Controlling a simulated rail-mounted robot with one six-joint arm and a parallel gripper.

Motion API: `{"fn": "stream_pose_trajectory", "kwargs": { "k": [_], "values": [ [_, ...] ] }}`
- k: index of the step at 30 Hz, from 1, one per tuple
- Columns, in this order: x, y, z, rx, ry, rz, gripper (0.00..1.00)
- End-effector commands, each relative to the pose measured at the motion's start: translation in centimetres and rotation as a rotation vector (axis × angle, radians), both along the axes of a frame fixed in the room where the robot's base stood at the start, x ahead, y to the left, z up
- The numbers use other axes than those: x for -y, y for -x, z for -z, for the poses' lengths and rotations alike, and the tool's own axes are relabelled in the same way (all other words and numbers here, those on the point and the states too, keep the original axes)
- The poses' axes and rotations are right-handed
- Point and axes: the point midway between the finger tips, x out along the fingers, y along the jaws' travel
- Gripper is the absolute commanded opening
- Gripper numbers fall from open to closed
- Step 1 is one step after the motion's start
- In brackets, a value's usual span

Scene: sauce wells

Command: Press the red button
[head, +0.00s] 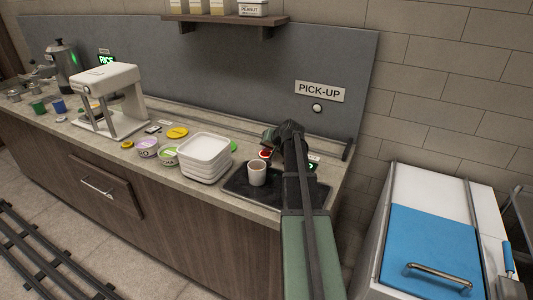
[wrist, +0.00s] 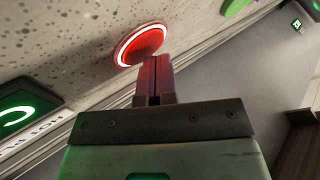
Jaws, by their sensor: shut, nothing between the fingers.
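The red button (wrist: 141,45) is a round red disc with a bright glowing ring, set in the speckled counter, in the upper middle of the wrist view. In the head view the red button (head: 265,154) is small, just left of my gripper. My gripper (wrist: 157,58) is shut and empty. Its fingertips overlap the lower right edge of the button in the wrist view, and red light tints them. Whether they touch it or hover just above it I cannot tell. In the head view my gripper (head: 270,134) is partly hidden by my own arm.
A white cup (head: 257,175) stands on a black tray (head: 236,187) just in front of the button. Stacked white containers (head: 204,152) stand to its left. A green-ringed button (wrist: 17,115) lies at the left of the wrist view. The backsplash (head: 240,80) rises behind.

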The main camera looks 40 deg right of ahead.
Motion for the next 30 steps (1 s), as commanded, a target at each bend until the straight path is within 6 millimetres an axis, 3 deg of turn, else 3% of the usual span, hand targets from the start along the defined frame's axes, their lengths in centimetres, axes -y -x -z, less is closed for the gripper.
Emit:
{"fn": "stream_pose_trajectory", "kwargs": {
  "k": [17,30],
  "values": [
    [0.0,0.0,-1.0,0.0,0.0,0.0,0.0],
    [0.0,0.0,-6.6,0.0,0.0,0.0,0.0]
  ]
}}
